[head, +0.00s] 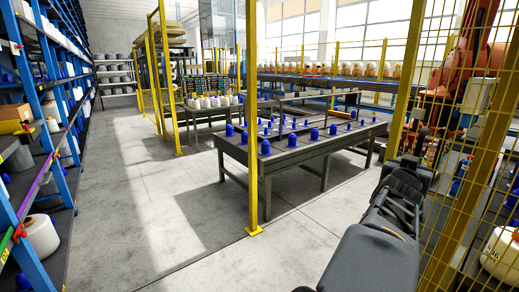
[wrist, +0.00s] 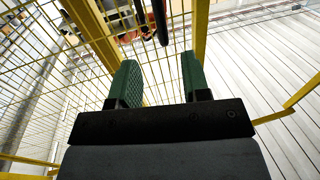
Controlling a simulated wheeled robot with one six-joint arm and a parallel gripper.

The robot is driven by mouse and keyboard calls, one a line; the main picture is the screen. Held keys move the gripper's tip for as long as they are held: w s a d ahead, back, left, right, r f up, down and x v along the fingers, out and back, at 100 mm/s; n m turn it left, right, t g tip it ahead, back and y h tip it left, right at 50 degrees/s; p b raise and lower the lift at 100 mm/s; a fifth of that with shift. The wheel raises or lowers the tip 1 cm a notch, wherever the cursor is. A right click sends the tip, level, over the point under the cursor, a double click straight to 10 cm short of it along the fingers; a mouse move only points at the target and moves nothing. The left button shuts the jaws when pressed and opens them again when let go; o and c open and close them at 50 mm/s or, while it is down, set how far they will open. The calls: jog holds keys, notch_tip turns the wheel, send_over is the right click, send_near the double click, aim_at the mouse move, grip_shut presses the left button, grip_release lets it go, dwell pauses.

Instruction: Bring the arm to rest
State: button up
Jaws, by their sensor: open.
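My gripper shows in the wrist view (wrist: 158,82) with its two green fingers apart and nothing between them. Past the fingers I see a yellow mesh fence (wrist: 50,60) and a pale ribbed surface. In the head view my dark arm runs up from the lower right edge, in front of the yellow fence (head: 480,150). The fingers cannot be made out in the head view. I cannot tell how far the gripper is from the fence.
A dark table (head: 290,155) with several blue pegs stands in the middle, behind a yellow post (head: 252,120). Blue shelving (head: 50,110) with bobbins lines the left. An orange robot arm (head: 468,60) is behind the fence. The grey floor (head: 140,200) at left centre is clear.

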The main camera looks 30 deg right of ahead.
jog(key=w+a+f+n+t+y+p, duration=0.1)
jog(key=w+a+n+t+y+p, duration=0.3)
jog(key=w+a, duration=0.6)
jog(key=w+a+f+n+t+y+p, duration=0.15)
jog(key=w+a+n+y+p, duration=0.25)
jog(key=w+a+y+p, duration=0.5)
jog(key=s+a+f+n+g+y+p, duration=0.1)
jog(key=s+a+n+g, duration=0.1)
jog(key=a, duration=0.6)
jog(key=s+a+f+n+g+y+p, duration=0.2)
jog(key=s+a, duration=0.2)
jog(key=a, duration=0.5)
jog(key=s+a+f+n+g+y+p, duration=0.1)
jog(key=s+a+n+g+p, duration=0.1)
jog(key=a, duration=0.6)
jog(key=shift+s+a+f+n, duration=0.2)
jog(key=shift+s+a+n, duration=0.2)
jog(key=shift+n, duration=0.2)
jog(key=shift+d+g, duration=0.1)
jog(key=shift+g, duration=0.15)
